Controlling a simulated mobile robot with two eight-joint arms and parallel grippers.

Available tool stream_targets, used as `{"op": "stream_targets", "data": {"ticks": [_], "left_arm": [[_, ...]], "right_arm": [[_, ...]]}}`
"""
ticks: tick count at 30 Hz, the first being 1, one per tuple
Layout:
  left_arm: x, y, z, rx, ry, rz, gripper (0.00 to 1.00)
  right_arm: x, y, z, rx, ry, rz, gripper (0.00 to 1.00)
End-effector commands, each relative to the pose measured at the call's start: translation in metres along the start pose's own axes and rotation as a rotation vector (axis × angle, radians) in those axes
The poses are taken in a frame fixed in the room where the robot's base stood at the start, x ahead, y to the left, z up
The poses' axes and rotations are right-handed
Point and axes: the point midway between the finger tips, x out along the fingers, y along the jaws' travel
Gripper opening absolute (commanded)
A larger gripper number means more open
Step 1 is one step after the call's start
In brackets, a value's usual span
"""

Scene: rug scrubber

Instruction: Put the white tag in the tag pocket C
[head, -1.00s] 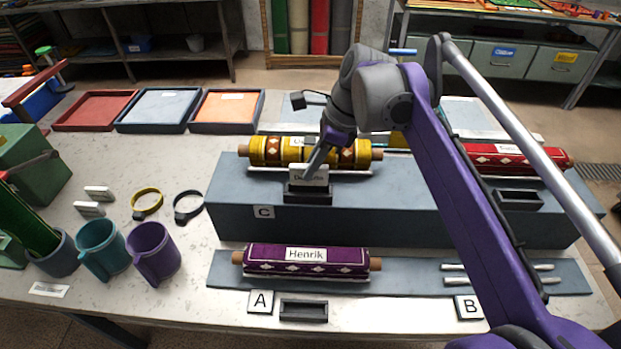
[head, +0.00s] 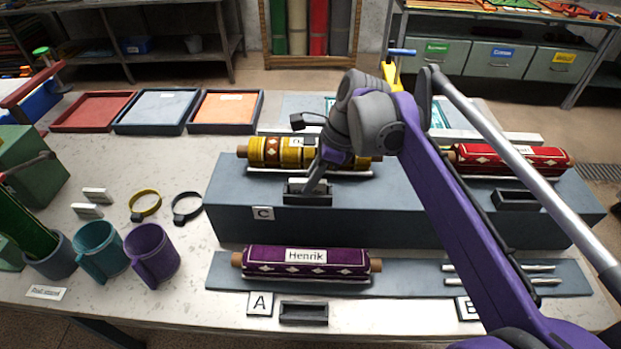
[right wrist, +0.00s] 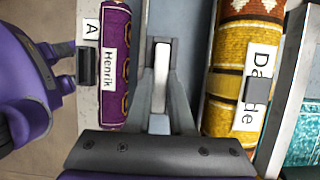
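The white tag (right wrist: 161,78) shows edge-on in the right wrist view, standing upright in the dark slot of tag pocket C (head: 292,197), on the front of the raised grey block, by the C label (head: 263,213). My right gripper (head: 316,184) is down at this pocket, its fingers close on both sides of the tag; they look shut on it. The fingers hide much of the tag in the head view. How deep the tag sits is hard to tell. My left gripper is not in the head view.
A yellow roll (head: 268,152) lies just behind pocket C. A purple roll (head: 270,262) lies in front, with an empty pocket (head: 303,312) by label A. Two white tags (head: 97,195) lie at left near mugs. A red roll (head: 510,158) lies at right.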

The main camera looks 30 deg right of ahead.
Motion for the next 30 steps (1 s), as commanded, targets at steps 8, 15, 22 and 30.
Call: {"op": "stream_targets", "data": {"ticks": [8,15,22,30], "left_arm": [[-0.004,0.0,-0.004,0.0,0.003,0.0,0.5],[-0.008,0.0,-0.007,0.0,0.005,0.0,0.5],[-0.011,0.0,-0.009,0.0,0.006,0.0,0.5],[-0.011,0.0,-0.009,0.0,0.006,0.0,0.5]], "right_arm": [[-0.043,-0.001,0.001,0.004,0.0,-0.003,0.49],[-0.094,-0.001,0.001,0.003,0.0,-0.003,0.49],[-0.12,-0.001,0.001,0.001,0.0,-0.001,0.49],[-0.123,0.0,0.001,0.001,-0.001,-0.001,0.49]]}}
